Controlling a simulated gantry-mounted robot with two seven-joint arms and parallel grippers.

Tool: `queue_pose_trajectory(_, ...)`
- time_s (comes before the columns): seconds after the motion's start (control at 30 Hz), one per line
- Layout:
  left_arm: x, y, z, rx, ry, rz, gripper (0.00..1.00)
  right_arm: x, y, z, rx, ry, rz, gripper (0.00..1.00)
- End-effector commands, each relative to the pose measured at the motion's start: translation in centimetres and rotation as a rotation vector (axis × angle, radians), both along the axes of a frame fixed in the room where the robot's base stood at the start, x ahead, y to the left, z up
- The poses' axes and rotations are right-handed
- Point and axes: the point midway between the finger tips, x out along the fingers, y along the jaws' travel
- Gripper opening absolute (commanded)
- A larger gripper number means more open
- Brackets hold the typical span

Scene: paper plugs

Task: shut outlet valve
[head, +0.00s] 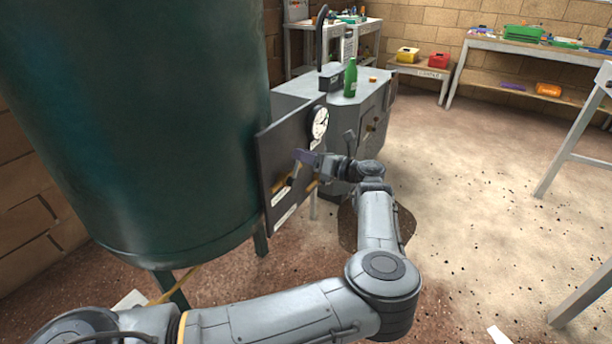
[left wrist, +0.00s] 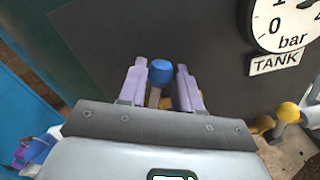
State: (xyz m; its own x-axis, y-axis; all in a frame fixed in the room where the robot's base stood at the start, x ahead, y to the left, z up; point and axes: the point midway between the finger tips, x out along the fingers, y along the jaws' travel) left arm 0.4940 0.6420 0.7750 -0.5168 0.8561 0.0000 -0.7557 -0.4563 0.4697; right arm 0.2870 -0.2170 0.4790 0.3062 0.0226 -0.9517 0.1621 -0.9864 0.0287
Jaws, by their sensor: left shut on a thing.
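A dark panel (head: 264,165) stands beside the large green tank (head: 150,120). My left gripper (head: 303,158) is at the panel's face, below the gauge. In the left wrist view its two purple fingers (left wrist: 160,88) stand on either side of a lever with a blue knob (left wrist: 161,71), and the gripper is shut on it. The fingers' contact with the lever is partly hidden. A second lever with a yellow knob (left wrist: 288,112) is to the right of the gripper. No label naming the outlet valve is readable. My right gripper is not in view.
A round gauge (head: 320,122) marked bar is on the panel, with a TANK label (left wrist: 276,62) below it. A grey cabinet (head: 345,95) with a green bottle (head: 350,78) stands behind the panel. Open floor lies to the right.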

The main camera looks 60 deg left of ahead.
Motion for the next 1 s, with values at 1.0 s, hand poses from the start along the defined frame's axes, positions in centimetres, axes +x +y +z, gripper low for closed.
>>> queue_pose_trajectory(1.0,-1.8,-1.1,0.8,0.138,-0.231,0.0,0.16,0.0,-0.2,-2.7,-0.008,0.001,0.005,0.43)
